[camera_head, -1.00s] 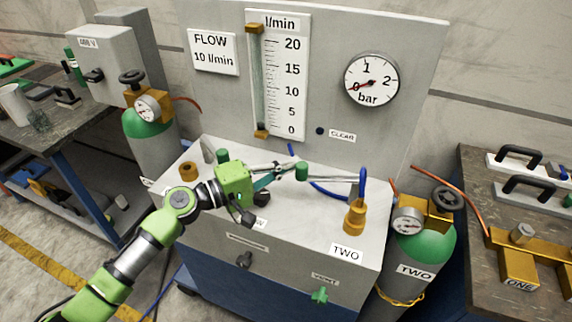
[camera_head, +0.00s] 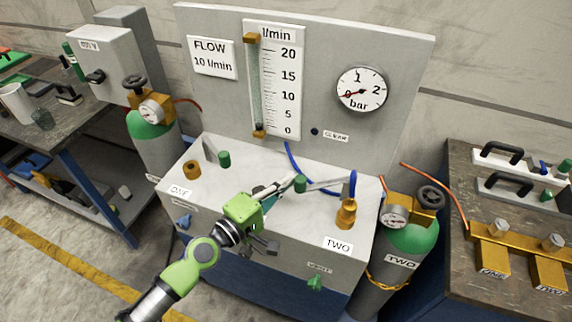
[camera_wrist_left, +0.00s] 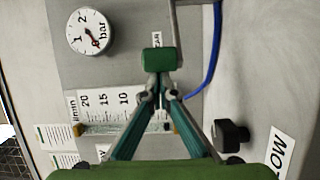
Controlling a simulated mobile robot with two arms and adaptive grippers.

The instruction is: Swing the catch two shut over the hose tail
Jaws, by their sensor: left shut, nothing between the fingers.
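Catch two is a thin grey arm (camera_head: 326,183) with a green knob (camera_head: 300,184) at its left end. It reaches left from beside the blue hose tail (camera_head: 353,186), which rises from the brass fitting (camera_head: 346,213) by the TWO label. My left gripper (camera_head: 291,181) is shut and empty, its tips at the green knob. In the left wrist view the closed tips (camera_wrist_left: 160,86) lie just below the knob (camera_wrist_left: 159,61); whether they touch it I cannot tell. My right gripper is not in view.
Another green knob (camera_head: 224,158) and a brass fitting (camera_head: 192,170) stand at the bench top's left, by the ONE label. A panel (camera_head: 215,95) with flow tube and gauge (camera_head: 361,89) rises behind. Gas bottles stand either side.

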